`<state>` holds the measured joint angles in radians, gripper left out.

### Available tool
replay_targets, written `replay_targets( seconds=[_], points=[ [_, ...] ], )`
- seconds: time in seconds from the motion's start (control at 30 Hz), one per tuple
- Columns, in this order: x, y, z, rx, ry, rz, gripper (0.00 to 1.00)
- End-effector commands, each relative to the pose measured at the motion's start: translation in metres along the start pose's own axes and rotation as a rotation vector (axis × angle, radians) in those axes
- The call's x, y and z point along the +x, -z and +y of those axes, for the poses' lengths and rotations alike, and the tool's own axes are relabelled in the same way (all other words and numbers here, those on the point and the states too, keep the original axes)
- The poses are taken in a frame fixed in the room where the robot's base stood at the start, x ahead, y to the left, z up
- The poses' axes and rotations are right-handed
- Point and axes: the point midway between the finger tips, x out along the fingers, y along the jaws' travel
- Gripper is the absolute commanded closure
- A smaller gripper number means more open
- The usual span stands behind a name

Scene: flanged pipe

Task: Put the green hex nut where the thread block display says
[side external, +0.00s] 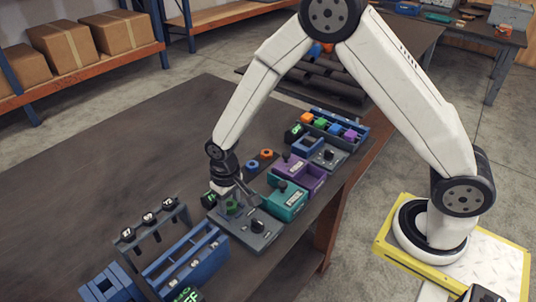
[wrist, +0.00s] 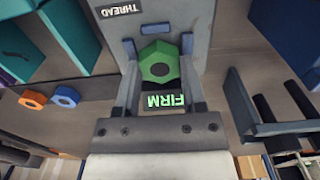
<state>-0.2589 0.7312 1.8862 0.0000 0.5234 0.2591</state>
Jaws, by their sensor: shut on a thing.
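My gripper (wrist: 160,78) is shut on the green hex nut (wrist: 159,55), one finger on each side. The nut lies over the grey thread block (wrist: 195,30), marked THREAD; whether it touches the block or is held just above it I cannot tell. The thread block display (wrist: 163,101) reads FIRM in green, upside down in the wrist view. In the side view my gripper (side external: 236,192) is low at the thread block (side external: 252,234), with the nut (side external: 232,208) partly hidden. A teal bin (side external: 290,203) and a purple bin (side external: 305,172) stand behind the block, their labels too small to read surely.
An orange ring (side external: 267,153) and a blue ring (side external: 252,164) lie on the dark table beyond my gripper. A blue rack (side external: 185,262) and a grey stand with several black pegs (side external: 150,225) stand at the front left. The table's left part (side external: 90,170) is clear.

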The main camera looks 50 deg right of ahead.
Motion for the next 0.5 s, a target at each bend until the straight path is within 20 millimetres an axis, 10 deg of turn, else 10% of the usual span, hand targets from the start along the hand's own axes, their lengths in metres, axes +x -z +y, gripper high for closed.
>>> replay_targets(
  seconds=[0.5],
  points=[
    [-0.026, 0.000, 0.000, 0.000, 0.000, -0.001, 0.90]
  ],
)
